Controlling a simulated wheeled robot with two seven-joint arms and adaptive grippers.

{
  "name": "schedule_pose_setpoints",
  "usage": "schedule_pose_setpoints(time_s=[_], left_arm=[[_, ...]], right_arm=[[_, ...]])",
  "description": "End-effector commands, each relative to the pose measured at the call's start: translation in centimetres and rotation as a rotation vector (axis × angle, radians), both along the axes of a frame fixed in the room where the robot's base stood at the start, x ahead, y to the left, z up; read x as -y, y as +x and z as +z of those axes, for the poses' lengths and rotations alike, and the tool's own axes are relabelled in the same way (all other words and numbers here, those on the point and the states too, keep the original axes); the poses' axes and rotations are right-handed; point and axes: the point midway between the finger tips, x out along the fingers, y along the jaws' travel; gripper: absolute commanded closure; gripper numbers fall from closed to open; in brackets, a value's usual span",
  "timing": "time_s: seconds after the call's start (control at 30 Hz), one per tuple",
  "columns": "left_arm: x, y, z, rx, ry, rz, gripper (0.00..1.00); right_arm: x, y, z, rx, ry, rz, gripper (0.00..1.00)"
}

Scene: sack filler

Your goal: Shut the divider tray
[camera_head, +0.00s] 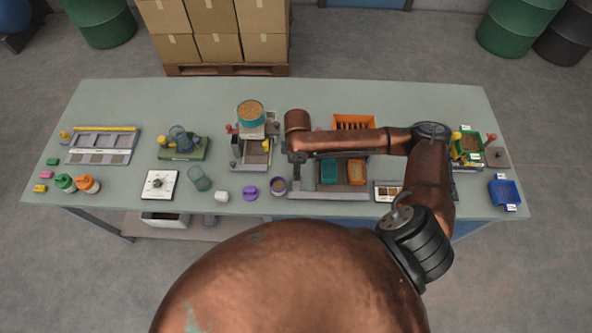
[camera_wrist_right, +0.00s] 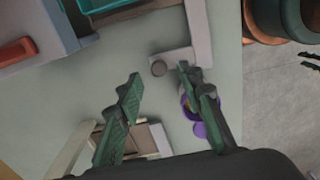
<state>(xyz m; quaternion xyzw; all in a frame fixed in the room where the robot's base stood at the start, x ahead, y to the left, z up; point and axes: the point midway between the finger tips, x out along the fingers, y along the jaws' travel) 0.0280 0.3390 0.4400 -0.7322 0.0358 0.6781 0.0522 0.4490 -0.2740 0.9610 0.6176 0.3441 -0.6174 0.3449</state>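What I take to be the divider tray (camera_head: 325,194) is the grey frame at the middle of the table. It holds a teal bin (camera_head: 328,173) and an orange bin (camera_head: 356,173) side by side. Its pale grey front bar sits near the table's front edge. My right gripper (camera_wrist_right: 157,76) is open and empty above the table. My left gripper is not in view.
A hopper station (camera_head: 251,112) stands left of the tray. A purple cup (camera_head: 278,187) and purple lid (camera_head: 250,192) lie close to the tray's left side. An orange crate (camera_head: 354,122) is behind it.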

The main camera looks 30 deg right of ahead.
Motion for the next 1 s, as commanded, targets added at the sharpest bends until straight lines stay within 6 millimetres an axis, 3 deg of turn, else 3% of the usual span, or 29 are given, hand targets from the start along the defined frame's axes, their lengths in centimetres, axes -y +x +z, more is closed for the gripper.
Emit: schedule_pose_setpoints(time_s=[0.17,0.4,0.57,1.0], left_arm=[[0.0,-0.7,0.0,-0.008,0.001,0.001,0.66],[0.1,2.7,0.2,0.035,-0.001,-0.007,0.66],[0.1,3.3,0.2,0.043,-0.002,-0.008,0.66],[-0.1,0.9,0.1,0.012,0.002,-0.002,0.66]], right_arm=[[0.0,-0.1,-2.2,-0.001,0.001,-0.002,0.66],[-0.1,0.1,-3.1,0.001,0.0,0.002,0.66],[-0.1,0.1,-3.0,0.001,0.0,0.003,0.66],[-0.2,0.1,-3.0,0.001,0.0,0.004,0.96]])
